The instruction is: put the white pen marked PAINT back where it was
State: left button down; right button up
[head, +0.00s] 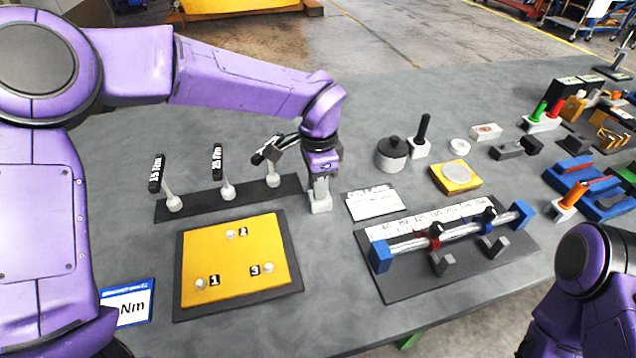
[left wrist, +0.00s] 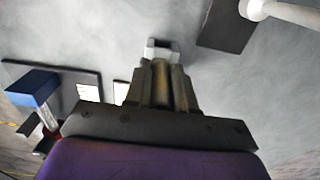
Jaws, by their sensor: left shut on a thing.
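My left gripper (head: 320,183) points down in the middle of the table, right over a small white block-shaped holder (head: 320,203). In the left wrist view its fingers (left wrist: 161,88) are shut on a slim upright thing, apparently the pen. Its body is mostly hidden by the fingers and shaded, and I cannot read a PAINT mark. The white holder (left wrist: 160,47) shows just beyond the fingertips. I cannot tell whether the pen's lower end is inside it. My right gripper is out of view; only part of my right arm shows at lower right.
A dark rack with torque wrenches (head: 228,192) stands left of the gripper. A yellow plate with numbered spots (head: 240,270) lies in front. A white card (head: 376,204) and a fixture with a steel bar (head: 450,235) lie to the right. A grey lidded pot (head: 392,155) stands behind the card.

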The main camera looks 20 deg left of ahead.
pick_arm(q)
jog(key=shift+f, duration=0.2)
jog(key=c, duration=0.9)
grip_release()
jog(key=shift+c, duration=0.2)
jog(key=shift+r, duration=0.1)
jog(key=shift+r+p, duration=0.4)
jog(key=shift+p, duration=0.1)
notch_tip(320, 180, up, 12)
jog(key=shift+f+b, duration=0.25)
jog(key=shift+b, duration=0.65)
